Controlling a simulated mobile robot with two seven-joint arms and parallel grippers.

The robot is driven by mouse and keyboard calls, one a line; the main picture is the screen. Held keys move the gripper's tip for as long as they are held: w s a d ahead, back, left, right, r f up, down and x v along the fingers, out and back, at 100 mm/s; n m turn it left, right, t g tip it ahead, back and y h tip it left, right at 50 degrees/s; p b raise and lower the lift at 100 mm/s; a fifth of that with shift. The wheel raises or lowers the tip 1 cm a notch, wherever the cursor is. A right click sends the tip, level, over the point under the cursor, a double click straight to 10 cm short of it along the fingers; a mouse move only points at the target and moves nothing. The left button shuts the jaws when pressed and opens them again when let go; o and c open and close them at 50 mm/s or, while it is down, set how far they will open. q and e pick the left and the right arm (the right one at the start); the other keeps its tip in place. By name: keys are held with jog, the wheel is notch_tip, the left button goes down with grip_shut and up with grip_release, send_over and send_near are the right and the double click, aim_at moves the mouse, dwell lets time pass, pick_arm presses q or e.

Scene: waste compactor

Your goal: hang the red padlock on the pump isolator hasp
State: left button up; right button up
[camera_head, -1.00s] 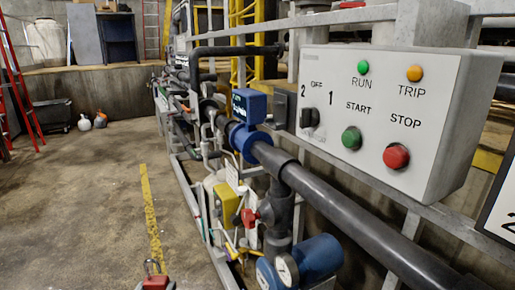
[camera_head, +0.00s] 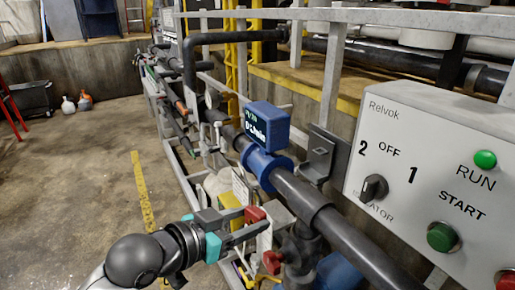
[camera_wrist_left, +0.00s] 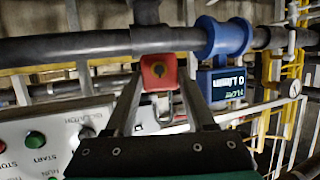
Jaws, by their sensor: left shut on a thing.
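The red padlock (camera_head: 255,214) is between the fingertips of my left gripper (camera_head: 248,222), which is shut on it. In the left wrist view the padlock (camera_wrist_left: 158,72) has its shackle toward the palm, between the fingers (camera_wrist_left: 157,88). The isolator's black knob (camera_head: 374,188) is on the white control panel (camera_head: 400,130), under the marks 2, OFF and 1. The padlock is left of the panel and apart from it. In the left wrist view the knob (camera_wrist_left: 87,132) is at lower left. I cannot make out a hasp clearly. My right gripper is not in view.
A dark pipe (camera_head: 350,238) with a blue flow meter (camera_head: 267,125) runs beside the gripper. A grey bracket (camera_head: 322,155) stands between meter and panel. A red valve handle (camera_head: 273,262) is below the gripper. Open floor (camera_head: 85,180) lies to the left.

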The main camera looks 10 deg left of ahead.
aim_at(319, 160)
pick_arm(q)
notch_tip(319, 160, up, 11)
jog(key=d+m+g+h+p, duration=0.2)
jog(key=m+g+h+p, duration=0.1)
jog(key=p, duration=0.1)
jog(key=shift+s+f, duration=0.15)
jog(key=shift+s, duration=0.05)
jog(key=shift+w+d+p, duration=0.45)
jog(key=shift+d+p, duration=0.1)
jog(key=shift+p, duration=0.25)
jog(key=shift+w+d+p, duration=0.3)
jog(key=shift+w+d, duration=0.35)
jog(key=shift+d, duration=0.2)
jog(key=shift+w+d+p, duration=0.25)
jog(key=shift+w+d, duration=0.35)
jog(key=shift+d, duration=0.25)
jog(key=shift+p, duration=0.7)
jog(key=shift+w+d+p, duration=0.15)
jog(key=shift+w+d, duration=0.45)
jog(key=shift+d, duration=0.25)
jog(key=shift+w+d+p, duration=0.15)
jog(key=shift+w+d, duration=0.45)
jog(key=shift+d, duration=0.25)
dwell(0.3)
